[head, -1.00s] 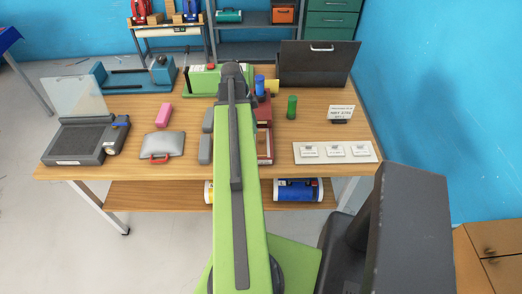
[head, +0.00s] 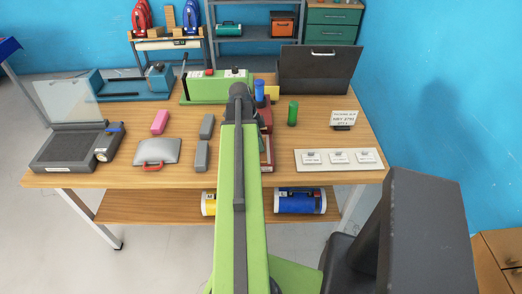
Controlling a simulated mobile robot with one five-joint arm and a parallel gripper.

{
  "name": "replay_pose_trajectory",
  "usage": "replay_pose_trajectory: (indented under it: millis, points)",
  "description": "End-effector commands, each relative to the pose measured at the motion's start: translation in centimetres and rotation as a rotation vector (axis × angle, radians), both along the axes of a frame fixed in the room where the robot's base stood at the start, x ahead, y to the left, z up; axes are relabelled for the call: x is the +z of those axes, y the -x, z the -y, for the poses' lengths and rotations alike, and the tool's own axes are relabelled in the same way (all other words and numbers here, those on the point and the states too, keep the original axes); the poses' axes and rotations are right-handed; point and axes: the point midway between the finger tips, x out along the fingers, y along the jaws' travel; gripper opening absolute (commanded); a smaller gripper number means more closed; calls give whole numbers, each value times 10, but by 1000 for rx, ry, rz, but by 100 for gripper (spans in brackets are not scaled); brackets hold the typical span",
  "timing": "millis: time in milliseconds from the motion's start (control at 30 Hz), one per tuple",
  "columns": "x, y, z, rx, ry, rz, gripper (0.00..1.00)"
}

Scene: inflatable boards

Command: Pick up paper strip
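I cannot make out a paper strip for certain. A white board (head: 309,167) with several small labelled pieces lies at the table's front right. A printed white card (head: 343,118) stands behind it on a dark base. My green arm reaches forward over the middle of the table and ends at a dark joint. My gripper is hidden beyond that joint, so its fingers do not show. The arm also covers part of a dark red object (head: 266,148) with pale parts.
The wooden table (head: 219,181) holds a grey device with a clear lid (head: 74,150), a silver case (head: 153,151), a pink block (head: 160,122), two grey blocks (head: 202,155), a green cylinder (head: 292,113) and a dark upright panel (head: 318,71). Bare wood lies around the green cylinder.

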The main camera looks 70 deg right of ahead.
Motion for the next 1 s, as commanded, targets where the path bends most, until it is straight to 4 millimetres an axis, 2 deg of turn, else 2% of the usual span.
replay_pose_trajectory:
  millis: [33, 167, 700, 1000]
  points:
    - [0, 0, 0, 0, 0, 0, 16]
    - [0, 0, 0, 0, 0, 0, 0]
    - [2, -1, 0, 1, 0, 0, 0]
    - [22, -3, -1, 5, 0, 0, 0]
